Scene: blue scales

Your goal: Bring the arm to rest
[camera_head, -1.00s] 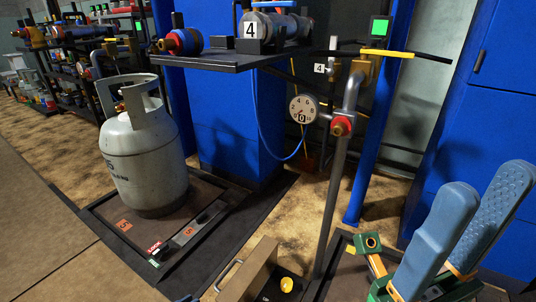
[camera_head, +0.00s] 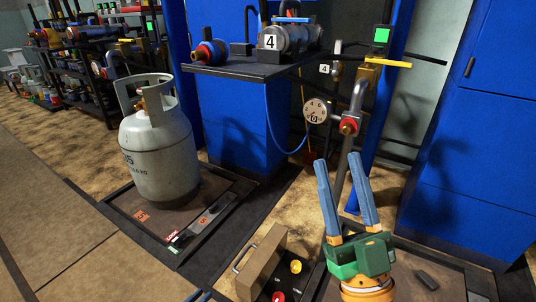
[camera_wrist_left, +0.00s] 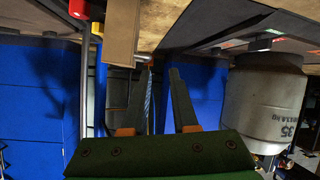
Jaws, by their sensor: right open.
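My right gripper (camera_head: 339,165) is at the lower right of the head view, with a green and orange body and two blue fingers pointing up. Its fingers are apart and nothing is between them. My left gripper (camera_head: 200,297) shows only as blue tips at the bottom edge of the head view. In the left wrist view, which is upside down, its two fingers (camera_wrist_left: 162,75) stand apart with nothing held between them. The rest of the left arm is hidden.
A grey gas cylinder (camera_head: 160,160) stands on a floor scale (camera_head: 118,203) at left. A brown box with a handle (camera_head: 262,262) and yellow and red buttons sits between the grippers. A pipe with a gauge (camera_head: 315,110), a shelf (camera_head: 255,72) and blue cabinets (camera_head: 465,160) stand behind.

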